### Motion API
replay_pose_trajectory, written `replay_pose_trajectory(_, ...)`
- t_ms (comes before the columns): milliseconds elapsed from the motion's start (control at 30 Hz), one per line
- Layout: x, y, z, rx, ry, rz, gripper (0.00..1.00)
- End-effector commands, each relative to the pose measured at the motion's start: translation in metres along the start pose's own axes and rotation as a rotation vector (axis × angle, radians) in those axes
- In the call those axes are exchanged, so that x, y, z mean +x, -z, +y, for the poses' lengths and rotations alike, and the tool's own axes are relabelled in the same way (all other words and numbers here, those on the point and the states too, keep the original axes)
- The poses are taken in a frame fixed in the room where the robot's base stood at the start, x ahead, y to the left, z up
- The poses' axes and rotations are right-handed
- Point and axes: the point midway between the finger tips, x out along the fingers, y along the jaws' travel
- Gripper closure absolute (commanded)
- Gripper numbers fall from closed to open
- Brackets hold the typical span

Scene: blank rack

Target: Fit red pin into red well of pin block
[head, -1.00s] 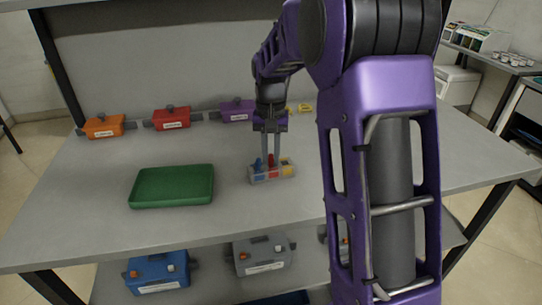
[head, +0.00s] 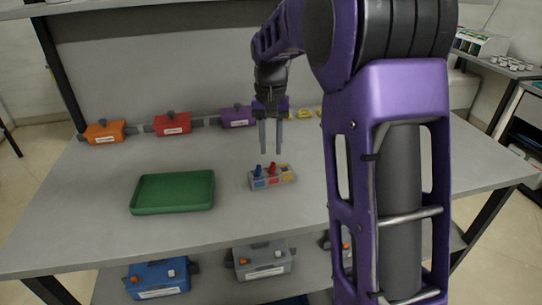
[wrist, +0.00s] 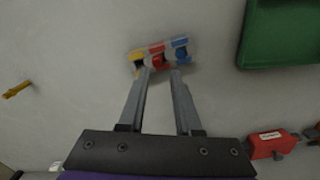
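The pin block (head: 262,184) is a small grey block on the table, right of the green tray, with blue, red and yellow sections. The red pin (head: 272,168) stands upright at the block's red middle section; it also shows in the wrist view (wrist: 159,62). A blue pin (head: 258,170) stands at the blue section. My gripper (head: 271,154) is above and behind the block, fingers apart with nothing between them. In the wrist view my gripper (wrist: 161,72) is open, its fingertips just short of the block in the picture. How deep the red pin sits is too small to tell.
The green tray (head: 172,205) lies empty at the left of the block. Orange (head: 105,133), red (head: 173,124) and purple (head: 238,117) boxes line the back edge. Blue (head: 157,279) and grey (head: 262,262) boxes are on the shelf below.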

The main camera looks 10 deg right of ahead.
Motion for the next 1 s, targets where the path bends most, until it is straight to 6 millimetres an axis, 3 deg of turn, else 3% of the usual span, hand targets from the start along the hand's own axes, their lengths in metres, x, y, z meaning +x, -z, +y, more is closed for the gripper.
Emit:
replay_pose_trajectory(100,-0.029,0.001,0.0,0.0,0.001,0.004,0.67)
replay_pose_trajectory(300,-0.058,0.0,0.0,0.0,0.001,0.001,0.67)
replay_pose_trajectory(767,-0.067,0.0,-0.001,0.0,0.001,0.001,0.67)
replay_pose_trajectory(867,-0.073,0.005,-0.01,-0.005,0.018,0.031,0.67)
replay_pose_trajectory(1000,-0.106,0.029,-0.048,-0.015,0.103,0.177,0.67)
